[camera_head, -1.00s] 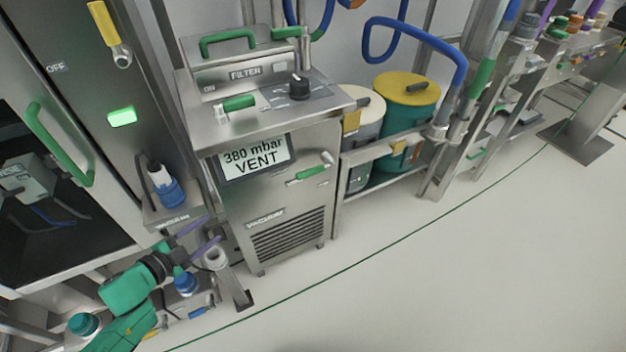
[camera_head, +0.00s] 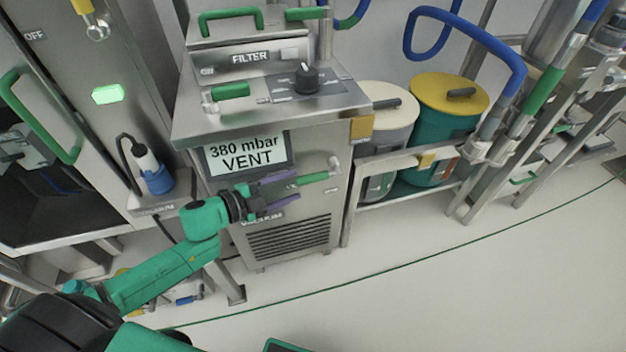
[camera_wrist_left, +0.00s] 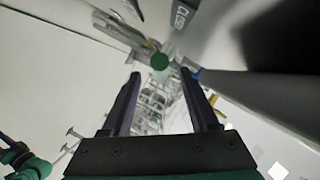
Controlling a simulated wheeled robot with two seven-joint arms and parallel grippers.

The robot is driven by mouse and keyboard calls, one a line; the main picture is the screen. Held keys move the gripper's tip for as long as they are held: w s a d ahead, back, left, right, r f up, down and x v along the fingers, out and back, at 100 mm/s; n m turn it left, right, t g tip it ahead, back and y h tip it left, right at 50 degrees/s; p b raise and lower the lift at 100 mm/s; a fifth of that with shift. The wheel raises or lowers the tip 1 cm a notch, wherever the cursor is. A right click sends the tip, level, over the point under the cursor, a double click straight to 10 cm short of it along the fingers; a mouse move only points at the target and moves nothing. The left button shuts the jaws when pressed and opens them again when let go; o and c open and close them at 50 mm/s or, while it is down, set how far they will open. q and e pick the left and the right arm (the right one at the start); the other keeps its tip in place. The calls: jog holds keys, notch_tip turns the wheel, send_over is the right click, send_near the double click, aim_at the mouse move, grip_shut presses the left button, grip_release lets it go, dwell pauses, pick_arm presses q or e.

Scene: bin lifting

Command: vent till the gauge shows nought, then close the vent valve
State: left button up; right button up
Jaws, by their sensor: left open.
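The gauge display (camera_head: 246,154) on the front of the steel vacuum unit (camera_head: 290,235) reads "380 mbar VENT" in the head view. The vent valve's green handle (camera_head: 313,179) lies nearly level to the right below the display, its right end at a metal fitting. My left gripper (camera_head: 290,191) is open, its purple fingers just left of and around the handle's left end. In the left wrist view the handle's round green end (camera_wrist_left: 160,61) shows ahead, between the open fingertips (camera_wrist_left: 161,77). Contact cannot be told. My right gripper is not in view.
A black knob (camera_head: 306,76) and a green lever (camera_head: 230,91) sit on the unit's top. A white-blue bottle (camera_head: 152,168) stands on a shelf left. Lidded drums (camera_head: 449,104) stand behind a rail right. The floor in front is clear.

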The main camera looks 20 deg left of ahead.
aim_at(312, 179)
pick_arm(q)
jog(key=x, duration=0.7)
jog(key=shift+w, duration=0.1)
grip_shut()
dwell(1.1)
